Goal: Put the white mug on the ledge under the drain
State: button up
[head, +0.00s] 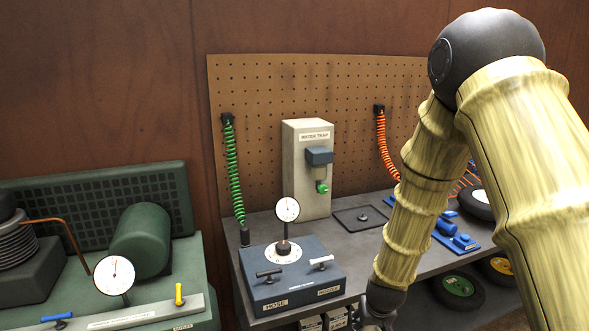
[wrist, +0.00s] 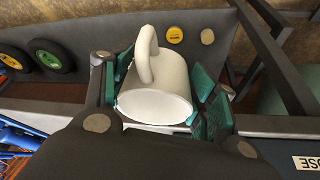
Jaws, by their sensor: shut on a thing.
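In the wrist view my gripper (wrist: 168,88) is shut on the white mug (wrist: 155,100), with green pads against both sides of it. The mug's handle points toward the top of the picture. In the head view my gripper (head: 375,312) is at the bottom edge, below my arm, and the mug is hidden there. The grey water trap (head: 298,175) stands at the back of the bench against the pegboard. It has a blue block and, below that, a green drain fitting (head: 321,187). I cannot make out a separate ledge under the drain.
A blue box with a dial (head: 290,280) and levers stands at the front left of the bench (head: 345,240). A dark square plate (head: 360,218) lies right of the trap. Blue tools (head: 453,237) lie farther right. Wheels (head: 457,290) sit below the bench.

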jog(key=s+a+f, duration=0.2)
jog(key=s+f, duration=0.5)
jog(key=s, duration=0.2)
jog(key=shift+s+a, duration=0.35)
jog(key=shift+f, duration=0.1)
